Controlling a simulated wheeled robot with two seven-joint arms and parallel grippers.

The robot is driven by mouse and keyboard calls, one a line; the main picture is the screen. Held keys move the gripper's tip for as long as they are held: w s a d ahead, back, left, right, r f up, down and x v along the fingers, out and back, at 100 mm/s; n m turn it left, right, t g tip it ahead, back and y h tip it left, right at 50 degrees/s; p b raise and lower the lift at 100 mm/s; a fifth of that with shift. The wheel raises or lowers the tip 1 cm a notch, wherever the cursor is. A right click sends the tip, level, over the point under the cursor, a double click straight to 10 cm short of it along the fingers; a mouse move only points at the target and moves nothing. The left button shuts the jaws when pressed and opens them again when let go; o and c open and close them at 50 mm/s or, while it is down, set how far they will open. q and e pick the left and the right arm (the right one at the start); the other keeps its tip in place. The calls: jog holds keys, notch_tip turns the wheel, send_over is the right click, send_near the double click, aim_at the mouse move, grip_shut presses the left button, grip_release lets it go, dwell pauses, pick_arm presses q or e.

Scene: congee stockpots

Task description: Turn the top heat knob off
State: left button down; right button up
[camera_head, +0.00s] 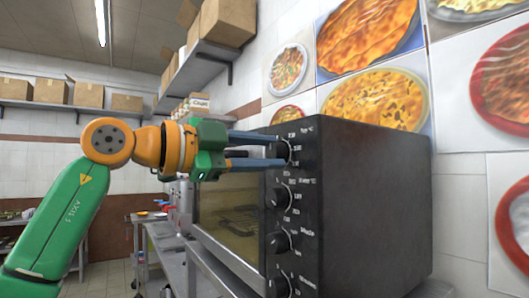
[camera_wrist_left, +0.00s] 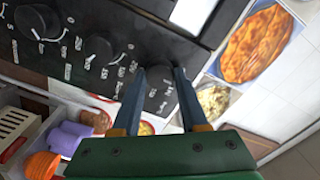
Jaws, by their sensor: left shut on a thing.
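A black oven (camera_head: 375,200) stands on the right in the head view, with a column of black knobs on its front panel. The top heat knob (camera_head: 285,151) is at the top of this column. My left gripper (camera_head: 281,151) reaches it from the left, with its two blue fingers around the knob, one above the other. In the left wrist view, the fingertips (camera_wrist_left: 160,76) are shut on the top knob (camera_wrist_left: 160,84), which is partly hidden between them. Another knob (camera_wrist_left: 97,48) is beside it. My right gripper is in neither view.
Lower knobs (camera_head: 279,242) sit below on the same panel. The oven's glass door (camera_head: 228,212) is left of the panel, under my gripper. A wall shelf (camera_head: 212,55) with cardboard boxes hangs above. Purple cups (camera_wrist_left: 66,138) show in the left wrist view.

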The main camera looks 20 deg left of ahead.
pick_arm(q)
jog(key=shift+c, duration=2.2)
grip_release()
jog(key=shift+a, duration=0.1)
jog(key=b+v, duration=0.2)
jog(key=v, duration=0.5)
